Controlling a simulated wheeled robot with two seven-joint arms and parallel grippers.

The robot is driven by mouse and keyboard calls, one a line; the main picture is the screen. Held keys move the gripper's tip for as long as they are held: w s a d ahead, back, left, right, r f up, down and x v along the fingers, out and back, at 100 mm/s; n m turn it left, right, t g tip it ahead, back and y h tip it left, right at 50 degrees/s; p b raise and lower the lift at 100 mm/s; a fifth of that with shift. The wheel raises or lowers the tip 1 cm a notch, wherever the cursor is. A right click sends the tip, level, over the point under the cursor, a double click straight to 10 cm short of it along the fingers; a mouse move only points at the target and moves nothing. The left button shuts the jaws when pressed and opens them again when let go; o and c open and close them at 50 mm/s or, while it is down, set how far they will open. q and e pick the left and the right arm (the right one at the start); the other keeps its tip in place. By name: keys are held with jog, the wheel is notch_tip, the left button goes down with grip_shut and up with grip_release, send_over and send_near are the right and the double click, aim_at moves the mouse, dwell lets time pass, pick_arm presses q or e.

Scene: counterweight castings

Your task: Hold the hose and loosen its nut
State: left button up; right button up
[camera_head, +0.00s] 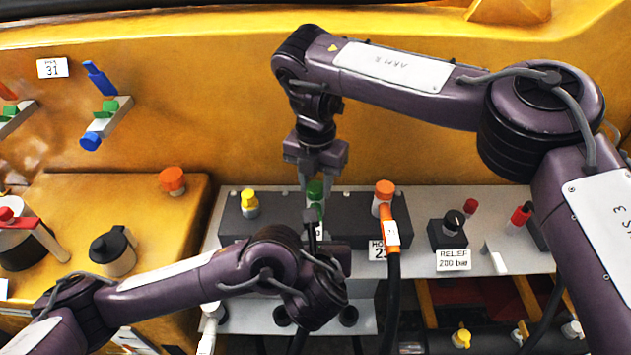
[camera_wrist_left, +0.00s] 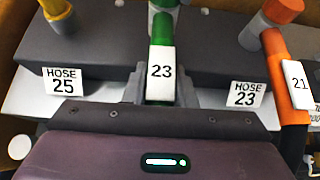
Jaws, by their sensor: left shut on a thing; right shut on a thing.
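The green hose (camera_wrist_left: 161,102) carries a white tag reading 23 and runs between the fingers of my left gripper (camera_wrist_left: 160,85), which is shut on it. In the head view, my left arm largely hides this hose. Its green nut (camera_head: 315,188) sits on the dark block (camera_head: 350,207), above the left gripper. My right gripper (camera_head: 316,183) points down from above and is shut on the nut, with one finger on each side.
An orange hose (camera_wrist_left: 285,100) tagged 21 hangs to the right from an orange nut (camera_head: 384,187). A yellow nut (camera_head: 249,199) is on the block's left. Plates read HOSE 25 (camera_wrist_left: 64,81) and HOSE 23 (camera_wrist_left: 246,94). A relief knob (camera_head: 453,222) stands farther right.

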aim_at(316, 187)
jog(key=shift+n, duration=0.3)
dwell(0.4)
jog(key=o, duration=1)
notch_tip(316, 187, up, 12)
pick_arm(q)
jog(key=o, duration=1)
jog(key=shift+o, duration=0.2)
